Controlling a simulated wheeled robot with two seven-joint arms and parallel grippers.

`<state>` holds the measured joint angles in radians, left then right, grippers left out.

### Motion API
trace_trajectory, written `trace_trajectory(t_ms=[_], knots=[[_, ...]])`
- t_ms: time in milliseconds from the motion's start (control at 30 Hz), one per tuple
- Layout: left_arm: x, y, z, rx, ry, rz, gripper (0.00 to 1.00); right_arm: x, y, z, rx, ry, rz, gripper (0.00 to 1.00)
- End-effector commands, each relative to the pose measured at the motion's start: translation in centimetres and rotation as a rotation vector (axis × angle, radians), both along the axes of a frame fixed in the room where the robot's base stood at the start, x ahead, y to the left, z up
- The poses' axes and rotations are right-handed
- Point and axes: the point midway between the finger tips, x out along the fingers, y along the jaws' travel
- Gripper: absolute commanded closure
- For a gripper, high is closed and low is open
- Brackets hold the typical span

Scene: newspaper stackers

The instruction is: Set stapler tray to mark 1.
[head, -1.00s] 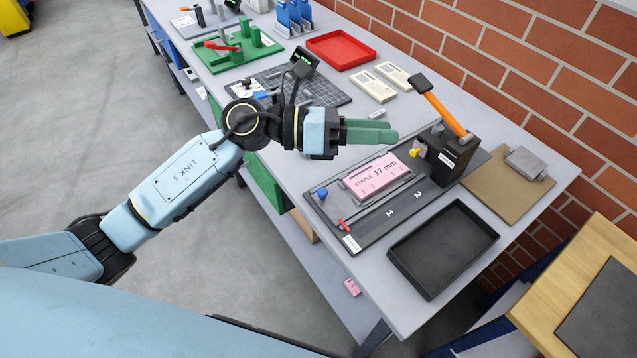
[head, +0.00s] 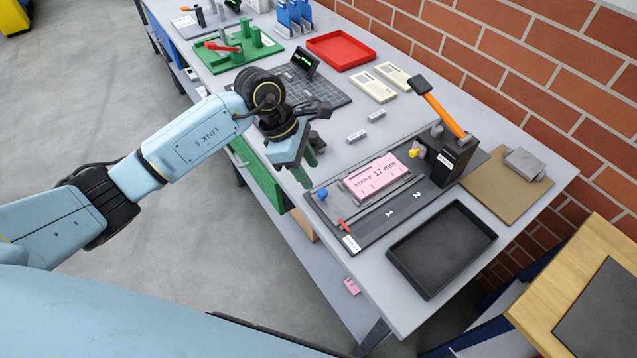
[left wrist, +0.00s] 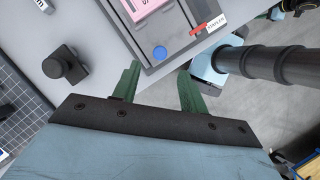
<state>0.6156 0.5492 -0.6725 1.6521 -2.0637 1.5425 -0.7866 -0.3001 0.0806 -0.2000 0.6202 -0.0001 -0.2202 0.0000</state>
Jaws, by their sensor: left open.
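The stapler (head: 452,150) is a black block with an orange lever on a dark base (head: 345,243) with white marks 1 (head: 389,213) and 2 (head: 417,194). A pink "STAPLE 17 mm" piece (head: 376,177) lies on its tray, beside the marks. A blue knob (head: 322,193) is at the base's near-left end, and a red pointer (head: 345,226) is near the front label. My left gripper (head: 307,168) is open and empty, fingers down, just left of the blue knob. In the left wrist view the blue knob (left wrist: 160,52) appears beyond and between the open fingers (left wrist: 158,72).
A small black knobbed block (head: 318,140) stands behind my left gripper. Two small grey pieces (head: 357,136) lie on the table. An empty black tray (head: 443,248) is in front of the stapler. A brown board (head: 508,186) lies to its right.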

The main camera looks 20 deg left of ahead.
Motion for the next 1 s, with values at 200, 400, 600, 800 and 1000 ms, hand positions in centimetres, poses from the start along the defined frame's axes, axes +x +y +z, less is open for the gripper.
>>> trace_trajectory(t_ms=[200,400,600,800,1000], knots=[[0.1,-1.7,-3.8,-0.002,0.003,0.0,0.57,0.0,0.0,0.3,0.0,0.0,0.001,0.61],[0.3,-2.3,-5.5,-0.002,0.001,0.001,0.57,0.0,0.0,0.3,0.0,0.0,0.0,0.61],[0.3,-2.5,-5.9,-0.002,-0.002,0.001,0.57,0.0,0.0,0.3,0.0,0.0,0.0,0.61],[0.3,-2.5,-5.8,-0.002,-0.001,0.0,0.65,0.0,0.0,0.3,0.0,0.0,0.0,0.61],[0.3,-2.4,-5.8,-0.002,-0.001,0.0,0.91,0.0,0.0,0.3,0.0,0.0,0.0,0.61]])
